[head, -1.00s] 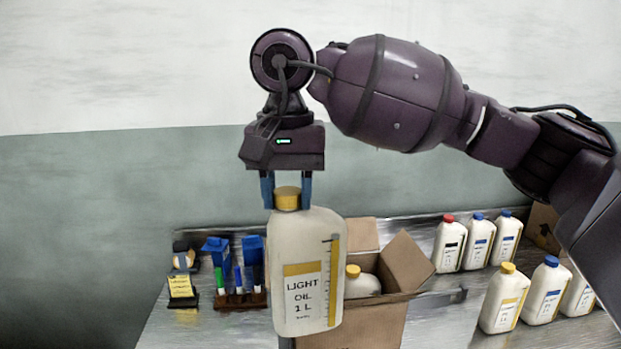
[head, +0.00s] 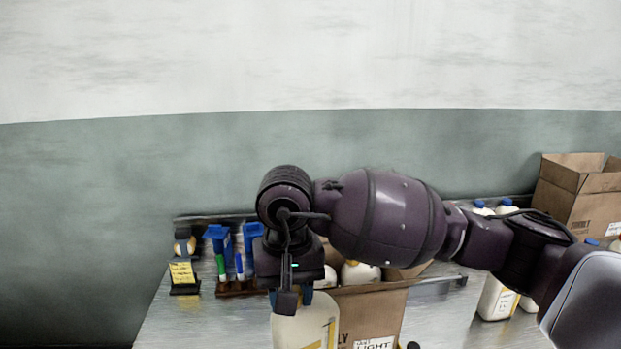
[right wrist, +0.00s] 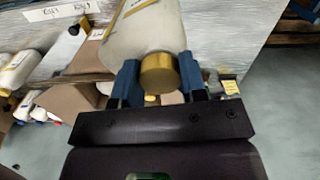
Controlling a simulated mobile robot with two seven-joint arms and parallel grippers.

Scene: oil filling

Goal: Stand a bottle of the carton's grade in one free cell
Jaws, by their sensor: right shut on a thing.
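My right gripper (head: 290,299) is shut on the neck of a white bottle with a yellow cap (right wrist: 158,73). The held bottle (head: 305,325) hangs upright in front of the open carton's left side in the head view, its lower part cut off by the frame. The brown carton (head: 372,312) has a label whose visible word reads LIGHT. White bottles (head: 361,273) show inside it, partly hidden behind my arm. Its free cells cannot be seen. Whether the held bottle touches the carton cannot be told. My left gripper is not in view.
A marker rack (head: 240,289) and a stand with a yellow note (head: 183,274) are at the left of the metal table (head: 180,325). More white bottles (head: 494,299) stand at the right, partly behind my arm. Another open brown box (head: 575,205) is at the far right.

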